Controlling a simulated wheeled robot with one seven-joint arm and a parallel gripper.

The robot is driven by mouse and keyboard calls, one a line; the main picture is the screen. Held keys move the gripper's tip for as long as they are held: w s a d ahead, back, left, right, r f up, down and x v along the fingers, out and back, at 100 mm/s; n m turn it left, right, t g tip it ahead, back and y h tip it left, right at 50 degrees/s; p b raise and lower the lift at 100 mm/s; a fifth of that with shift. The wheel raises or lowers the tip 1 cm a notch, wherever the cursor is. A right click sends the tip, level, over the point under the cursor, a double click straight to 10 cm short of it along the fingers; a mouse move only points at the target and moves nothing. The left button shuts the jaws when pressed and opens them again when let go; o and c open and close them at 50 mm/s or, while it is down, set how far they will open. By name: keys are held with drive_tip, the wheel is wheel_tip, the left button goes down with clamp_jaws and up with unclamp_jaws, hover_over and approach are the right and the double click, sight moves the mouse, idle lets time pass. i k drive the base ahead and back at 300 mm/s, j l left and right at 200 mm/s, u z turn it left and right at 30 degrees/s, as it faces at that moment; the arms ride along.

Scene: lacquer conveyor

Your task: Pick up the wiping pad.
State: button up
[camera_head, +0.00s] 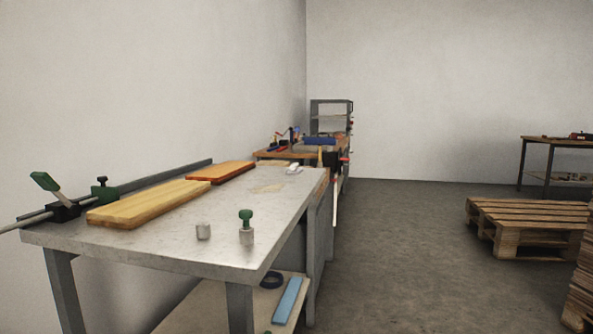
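A small white object (293,169) lies near the far right end of the metal-topped workbench (175,240). It may be the wiping pad, but it is too small to tell for sure. A flat light-blue block (288,300) lies on the bench's lower shelf, and I cannot tell what it is. My gripper is not in view.
On the bench lie a yellow board (148,203) and an orange board (222,172), with a green-handled clamp (52,190) at left. Floor to the right is clear up to pallets (530,220).

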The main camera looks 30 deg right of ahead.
sight(294, 169)
drive_tip(key=i+l, duration=0.2)
drive_tip(key=l, duration=0.2)
drive_tip(key=i+l, duration=0.2)
drive_tip(key=l, duration=0.15)
drive_tip(key=i+l, duration=0.2)
drive_tip(key=l, duration=0.2)
drive_tip(key=i+l, duration=0.2)
drive_tip(key=l, duration=0.15)
drive_tip(key=i+l, duration=0.2)
drive_tip(key=l, duration=0.2)
drive_tip(key=i+l+z, duration=0.1)
drive_tip(key=l, duration=0.25)
drive_tip(key=i+l, duration=0.05)
drive_tip(key=i, duration=0.05)
